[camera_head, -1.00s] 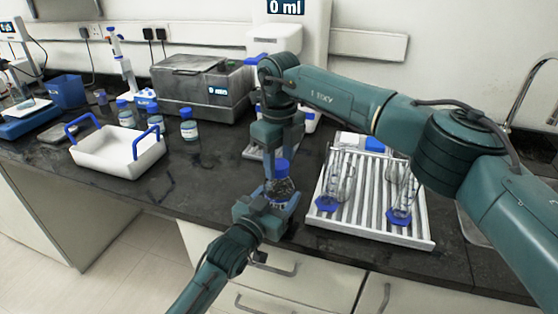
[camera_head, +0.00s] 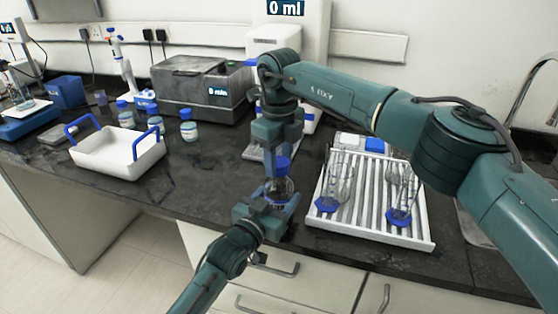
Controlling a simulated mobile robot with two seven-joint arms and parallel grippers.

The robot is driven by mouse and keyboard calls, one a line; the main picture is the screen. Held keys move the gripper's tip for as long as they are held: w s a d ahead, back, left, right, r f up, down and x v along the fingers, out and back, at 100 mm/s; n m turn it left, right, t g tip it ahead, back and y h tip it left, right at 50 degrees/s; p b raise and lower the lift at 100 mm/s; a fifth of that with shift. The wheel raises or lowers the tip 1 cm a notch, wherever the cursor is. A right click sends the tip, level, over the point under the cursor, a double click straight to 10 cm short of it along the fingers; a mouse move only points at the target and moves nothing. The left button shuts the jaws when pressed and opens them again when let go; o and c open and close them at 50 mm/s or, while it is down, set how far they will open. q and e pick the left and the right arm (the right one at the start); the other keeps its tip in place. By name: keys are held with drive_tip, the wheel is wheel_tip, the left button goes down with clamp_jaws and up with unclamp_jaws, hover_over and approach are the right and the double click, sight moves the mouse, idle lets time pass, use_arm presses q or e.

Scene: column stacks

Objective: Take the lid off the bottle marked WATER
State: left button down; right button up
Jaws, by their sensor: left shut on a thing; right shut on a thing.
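A clear round bottle (camera_head: 279,189) stands upright near the front edge of the counter. Its label cannot be read in this view. My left gripper (camera_head: 272,202) comes from the lower left and is shut on the bottle's body. The bottle's blue lid (camera_head: 283,165) is at the top of its neck. My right gripper (camera_head: 282,156) points down from above and is shut on the lid. I cannot tell whether there is a gap between lid and neck.
A white rack with glassware (camera_head: 420,238) is close on the right. A white carrier with blue handles (camera_head: 120,160) and several small blue-capped bottles (camera_head: 188,130) are at the left. A grey bath (camera_head: 195,85) stands behind.

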sight(279, 161)
drive_tip(key=shift+r, duration=0.75)
drive_tip(key=shift+r, duration=2)
use_arm(q)
drive_tip(key=shift+c, duration=1.4)
unclamp_jaws()
